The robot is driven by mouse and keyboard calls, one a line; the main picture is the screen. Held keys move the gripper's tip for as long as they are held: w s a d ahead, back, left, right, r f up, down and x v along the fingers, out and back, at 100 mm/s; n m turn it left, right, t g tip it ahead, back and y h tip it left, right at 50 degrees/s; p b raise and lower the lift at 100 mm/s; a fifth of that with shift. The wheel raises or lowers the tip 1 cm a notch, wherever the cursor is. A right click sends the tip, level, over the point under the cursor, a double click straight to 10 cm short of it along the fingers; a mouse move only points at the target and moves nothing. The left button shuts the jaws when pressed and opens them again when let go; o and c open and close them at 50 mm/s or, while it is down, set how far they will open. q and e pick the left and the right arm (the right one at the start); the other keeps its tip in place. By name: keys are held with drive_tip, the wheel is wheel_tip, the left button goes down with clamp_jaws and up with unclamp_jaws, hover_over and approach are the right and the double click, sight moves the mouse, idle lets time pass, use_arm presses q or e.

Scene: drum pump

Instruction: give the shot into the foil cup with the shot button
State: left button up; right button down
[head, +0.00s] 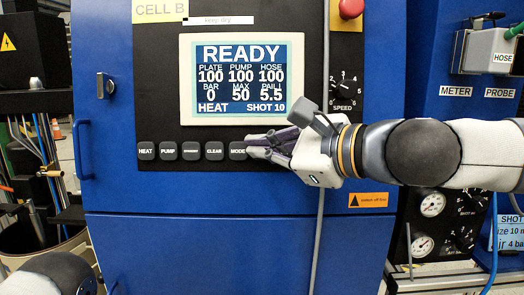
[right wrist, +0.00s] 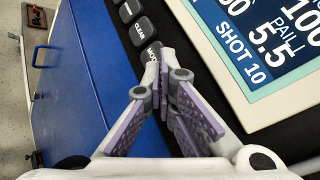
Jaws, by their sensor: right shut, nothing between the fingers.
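The control panel has a row of dark buttons under the display (head: 245,80). HEAT (head: 146,151), PUMP (head: 168,151), CLEAR (head: 214,151) and MODE (head: 237,151) can be read; one label is too small. My right gripper (head: 254,147) is shut and empty, its tips just right of MODE. No shot button can be made out; the panel behind the fingers is hidden. In the right wrist view the closed tips (right wrist: 160,62) are close to MODE (right wrist: 151,54); contact cannot be told. The foil cup is not in view. My left gripper is not in view.
The display reads READY and SHOT 10. A red knob (head: 351,8) and a speed dial (head: 343,85) are at the upper right. A grey hose (head: 321,240) hangs down the front. A blue door handle (head: 82,150) is at left, gauges (head: 432,204) at right.

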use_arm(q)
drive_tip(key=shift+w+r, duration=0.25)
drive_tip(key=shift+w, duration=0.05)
use_arm(e)
drive_tip(key=shift+s+r, duration=0.15)
drive_tip(key=shift+s, duration=0.6)
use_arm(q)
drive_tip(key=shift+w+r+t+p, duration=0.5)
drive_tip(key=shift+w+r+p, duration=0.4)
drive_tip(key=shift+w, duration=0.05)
use_arm(e)
drive_tip(key=s, duration=0.3)
drive_tip(key=s+r, duration=0.1)
drive_tip(key=s, duration=0.1)
